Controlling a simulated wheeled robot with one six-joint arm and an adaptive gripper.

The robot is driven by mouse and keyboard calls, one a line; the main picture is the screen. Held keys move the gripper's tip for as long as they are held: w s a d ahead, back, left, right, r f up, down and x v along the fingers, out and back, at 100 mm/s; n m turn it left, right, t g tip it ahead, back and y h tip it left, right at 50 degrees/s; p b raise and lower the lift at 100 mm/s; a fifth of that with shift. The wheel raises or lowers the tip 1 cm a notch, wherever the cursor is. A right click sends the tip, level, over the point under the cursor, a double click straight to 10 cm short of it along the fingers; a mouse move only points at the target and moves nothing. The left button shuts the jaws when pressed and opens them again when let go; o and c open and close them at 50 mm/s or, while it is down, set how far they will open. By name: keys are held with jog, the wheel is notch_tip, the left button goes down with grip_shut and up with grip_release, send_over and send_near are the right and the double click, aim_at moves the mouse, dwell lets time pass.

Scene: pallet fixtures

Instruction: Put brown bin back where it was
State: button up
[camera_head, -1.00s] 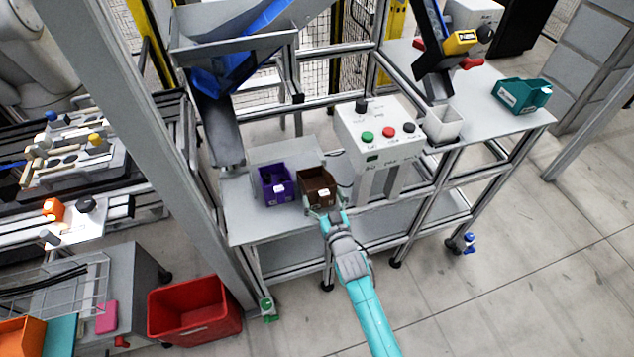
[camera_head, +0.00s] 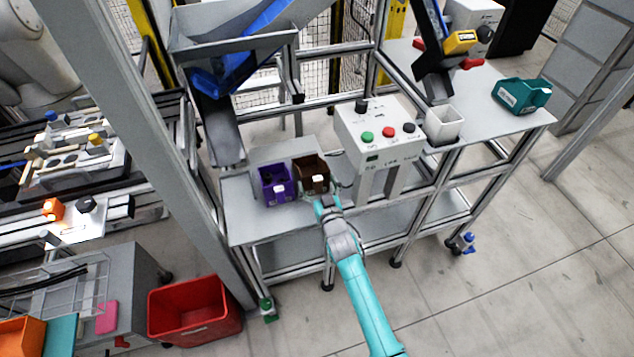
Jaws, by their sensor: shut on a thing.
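The brown bin (camera_head: 311,172) is at the middle of the head view, over the grey shelf table, close beside the purple bin (camera_head: 276,184) on its left. My gripper (camera_head: 317,194) is at the near side of the brown bin and is shut on it. The fingertips are small and partly hidden against the bin. The bin looks upright. I cannot tell whether its base touches the table (camera_head: 250,226).
A white control box (camera_head: 378,146) with coloured buttons stands just right of the brown bin. A metal chute (camera_head: 226,135) comes down at the left. A white cup (camera_head: 443,125) and a teal bin (camera_head: 520,95) are on the right-hand table. A red crate (camera_head: 194,312) is at lower left.

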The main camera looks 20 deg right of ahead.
jog(key=o, duration=0.8)
jog(key=shift+f, duration=0.15)
jog(key=shift+s+d+f, duration=0.1)
jog(key=shift+s+f, duration=0.05)
jog(key=shift+s, duration=1.2)
jog(key=shift+s+d+f, duration=0.1)
jog(key=shift+s+f, duration=0.05)
jog(key=shift+s, duration=3.9)
